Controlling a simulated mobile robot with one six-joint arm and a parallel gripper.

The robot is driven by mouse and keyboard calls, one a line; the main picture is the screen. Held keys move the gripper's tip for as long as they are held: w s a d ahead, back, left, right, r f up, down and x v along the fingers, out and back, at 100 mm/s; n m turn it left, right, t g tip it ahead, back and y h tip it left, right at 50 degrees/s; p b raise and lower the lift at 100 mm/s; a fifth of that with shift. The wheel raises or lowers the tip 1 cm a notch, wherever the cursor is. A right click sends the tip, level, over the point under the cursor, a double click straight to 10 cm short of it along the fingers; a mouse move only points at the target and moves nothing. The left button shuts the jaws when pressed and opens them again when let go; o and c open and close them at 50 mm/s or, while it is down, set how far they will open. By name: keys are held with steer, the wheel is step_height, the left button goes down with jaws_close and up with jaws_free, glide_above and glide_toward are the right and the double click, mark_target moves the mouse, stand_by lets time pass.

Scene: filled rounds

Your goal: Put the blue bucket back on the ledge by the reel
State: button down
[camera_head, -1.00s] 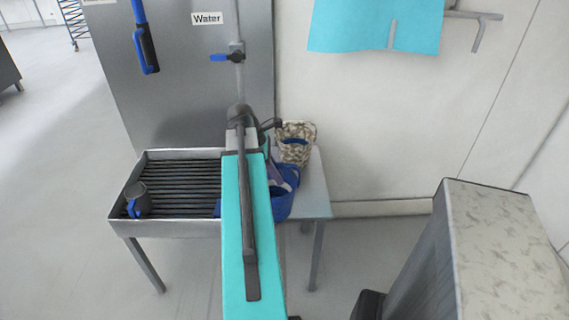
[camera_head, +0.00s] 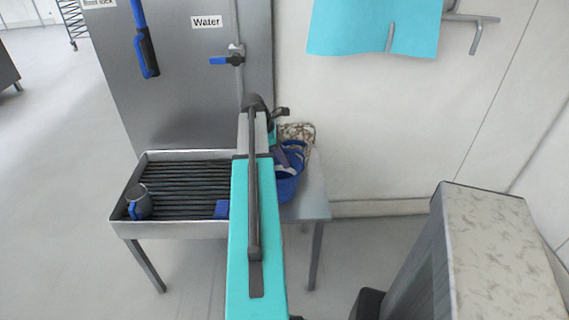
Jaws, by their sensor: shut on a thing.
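The blue bucket (camera_head: 288,188) hangs at the right side of my arm, over or in front of the pale side ledge (camera_head: 316,205). I cannot tell whether its base touches the ledge. My gripper (camera_head: 284,158) is largely hidden behind my arm and the bucket's upper part. It is shut on the bucket near its rim or handle; the exact grip is hard to see. I cannot make out the reel.
A patterned bag (camera_head: 298,132) stands behind the bucket. The grated trough (camera_head: 170,229) to the left holds a grey and blue mug (camera_head: 139,203) and a blue block (camera_head: 221,209). A grey wall panel (camera_head: 190,90) stands behind the trough.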

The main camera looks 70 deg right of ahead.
steer(key=shift+d, duration=0.4)
steer(key=shift+f+p, duration=0.55)
steer(key=shift+f, duration=1.2)
steer(key=c, duration=1.7)
jaws_free()
steer(key=shift+w, duration=0.1)
steer(key=b+v, duration=0.2)
steer(key=v, duration=0.8)
steer(key=shift+w+r, duration=0.15)
steer(key=shift+r, duration=0.2)
steer(key=shift+w+a+r, duration=0.15)
steer(key=shift+w+r, duration=0.05)
steer(key=shift+r, duration=0.35)
